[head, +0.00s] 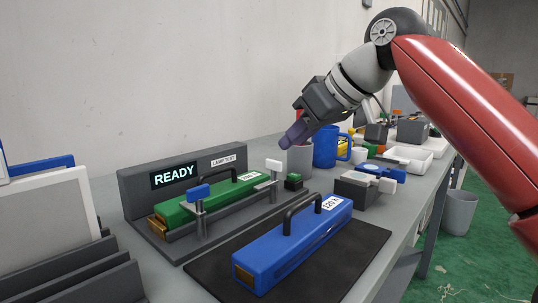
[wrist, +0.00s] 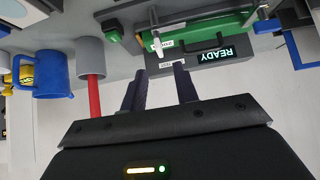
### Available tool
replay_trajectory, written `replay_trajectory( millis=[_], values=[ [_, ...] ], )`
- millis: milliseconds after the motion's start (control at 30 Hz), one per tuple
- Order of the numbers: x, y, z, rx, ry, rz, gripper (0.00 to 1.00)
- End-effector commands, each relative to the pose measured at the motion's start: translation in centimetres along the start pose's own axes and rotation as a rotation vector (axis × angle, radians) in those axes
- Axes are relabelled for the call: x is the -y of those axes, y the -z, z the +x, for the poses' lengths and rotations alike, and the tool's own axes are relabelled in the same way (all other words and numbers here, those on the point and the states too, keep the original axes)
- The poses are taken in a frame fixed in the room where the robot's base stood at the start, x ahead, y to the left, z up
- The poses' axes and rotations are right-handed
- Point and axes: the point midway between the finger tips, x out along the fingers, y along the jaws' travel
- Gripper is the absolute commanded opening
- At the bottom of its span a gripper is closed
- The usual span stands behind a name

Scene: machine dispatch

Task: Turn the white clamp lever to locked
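The white clamp lever (head: 274,164) tops a grey post at the right end of the lamp test fixture (head: 130,190). It also shows in the wrist view (wrist: 156,42). A green module (head: 215,195) with a black handle lies in the fixture, whose display (head: 174,176) reads READY. A blue clamp lever (head: 199,191) tops the post at the module's near left end. My gripper (head: 285,142) is above and slightly right of the white lever, apart from it. In the wrist view its two fingers (wrist: 158,74) are apart with nothing between them.
A blue module (head: 295,245) marked 120 h lies on a black mat (head: 350,265) in front. A grey cup (head: 299,160) and blue mug (head: 330,147) stand close behind my gripper. A small green-topped block (head: 293,182) is right of the fixture. A rack (head: 95,275) stands left.

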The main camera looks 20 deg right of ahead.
Motion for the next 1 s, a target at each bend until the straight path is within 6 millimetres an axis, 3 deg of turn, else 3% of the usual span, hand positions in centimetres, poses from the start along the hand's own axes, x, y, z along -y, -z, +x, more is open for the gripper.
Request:
replay_trajectory(
  millis=[200,400,767,1000],
  values=[
    [0.1,-0.2,3.8,0.002,0.002,-0.002,0.30],
    [0.0,-0.1,6.2,0.000,0.001,0.000,0.30],
    [0.0,0.0,6.8,-0.001,-0.002,0.000,0.30],
    [0.0,0.0,6.7,-0.001,-0.002,0.000,0.00]
  ],
)
